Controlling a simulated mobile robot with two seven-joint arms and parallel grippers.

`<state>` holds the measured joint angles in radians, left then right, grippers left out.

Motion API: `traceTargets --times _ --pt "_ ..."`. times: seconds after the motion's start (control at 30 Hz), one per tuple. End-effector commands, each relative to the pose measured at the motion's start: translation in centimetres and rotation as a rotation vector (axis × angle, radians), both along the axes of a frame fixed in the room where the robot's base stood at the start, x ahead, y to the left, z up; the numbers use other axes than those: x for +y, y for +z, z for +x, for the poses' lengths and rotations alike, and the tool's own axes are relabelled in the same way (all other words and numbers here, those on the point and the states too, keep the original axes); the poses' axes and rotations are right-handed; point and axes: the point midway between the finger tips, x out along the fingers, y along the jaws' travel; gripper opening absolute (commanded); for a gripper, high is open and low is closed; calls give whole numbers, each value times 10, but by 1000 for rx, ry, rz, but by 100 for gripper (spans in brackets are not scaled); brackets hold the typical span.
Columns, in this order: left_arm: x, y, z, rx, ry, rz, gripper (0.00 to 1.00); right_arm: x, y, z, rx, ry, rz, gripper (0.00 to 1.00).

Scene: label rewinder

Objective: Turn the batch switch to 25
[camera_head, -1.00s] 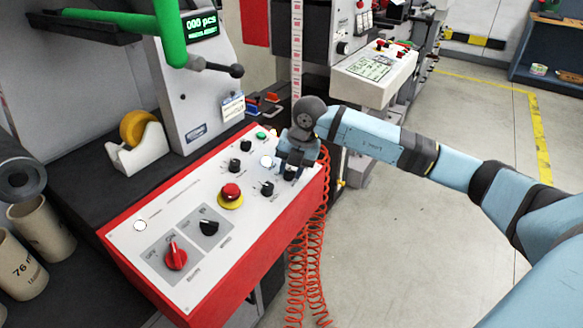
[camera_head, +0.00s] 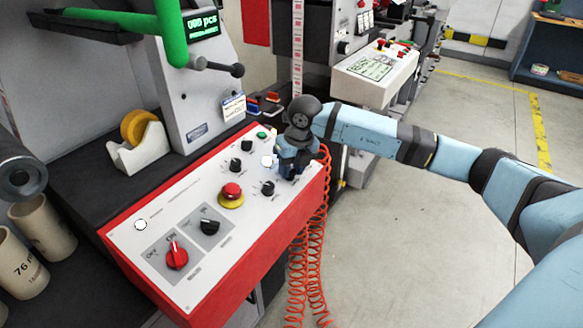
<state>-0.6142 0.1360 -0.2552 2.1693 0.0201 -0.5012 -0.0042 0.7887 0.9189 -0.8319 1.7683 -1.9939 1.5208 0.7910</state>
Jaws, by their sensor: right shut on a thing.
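The red-edged control panel (camera_head: 208,277) carries several black knobs, a red mushroom button (camera_head: 231,191) and a red switch (camera_head: 177,256). My right gripper (camera_head: 291,170) points down at the panel's far right corner. It is shut on the batch switch there, which the fingers almost wholly hide. Its pointer and scale cannot be read. The green display (camera_head: 201,25) shows a count in "pcs", its digits small and hard to read. My left gripper is not in view.
Free black knobs (camera_head: 267,187) stand close to the left of my right gripper, with a pale round button (camera_head: 267,161) beside it. Orange coiled hoses (camera_head: 318,240) hang off the panel's right end. A tape dispenser (camera_head: 139,146) stands behind the panel. Open floor lies to the right.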

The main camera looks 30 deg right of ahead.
Motion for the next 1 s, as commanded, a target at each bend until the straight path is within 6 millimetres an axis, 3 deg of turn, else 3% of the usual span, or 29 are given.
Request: traceTargets --times 0.57,0.6,0.7,1.0 --pt "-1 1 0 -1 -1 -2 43 0 1 0 -6 35 -10 8" --pt "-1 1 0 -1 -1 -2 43 0 1 0 -6 35 -10 39" --pt "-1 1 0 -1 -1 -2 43 0 1 0 -6 34 -10 57" --pt "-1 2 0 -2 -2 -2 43 0 3 0 -6 35 -9 57"
